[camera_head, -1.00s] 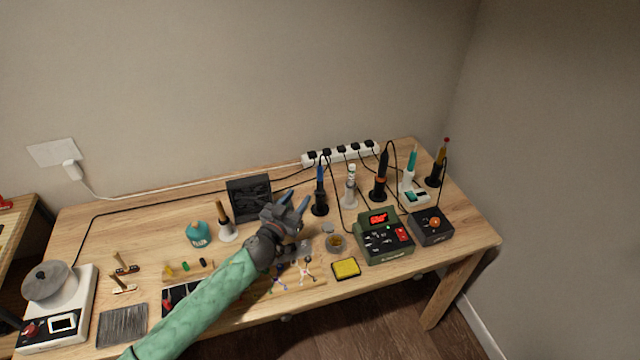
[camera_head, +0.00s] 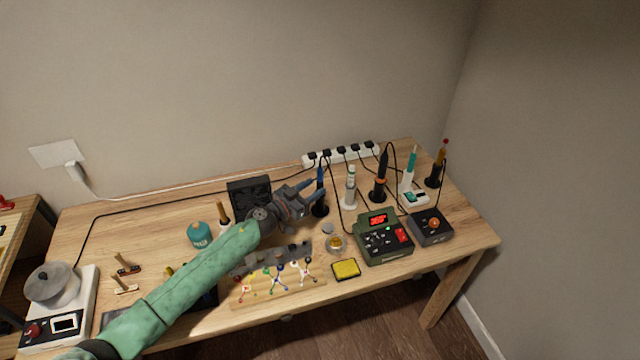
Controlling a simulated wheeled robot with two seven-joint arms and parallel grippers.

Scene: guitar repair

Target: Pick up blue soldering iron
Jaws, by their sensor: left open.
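The blue soldering iron (camera_head: 320,176) stands upright in a black stand (camera_head: 320,210) near the back middle of the table. My left gripper (camera_head: 316,192) is open, with its fingers pointing right at the iron. In the picture the fingertips overlap the iron and its stand; I cannot tell whether they touch it or whether the iron is between them. Part of the iron is hidden by the fingers. My right gripper does not show.
A white-handled tool (camera_head: 351,185), an orange-ringed black iron (camera_head: 381,178) and a green soldering station (camera_head: 384,240) stand to the right. A black fan box (camera_head: 249,189) is behind my left wrist. A yellow sponge (camera_head: 346,268) and a small jar (camera_head: 335,243) lie in front. A power strip (camera_head: 341,153) runs along the wall.

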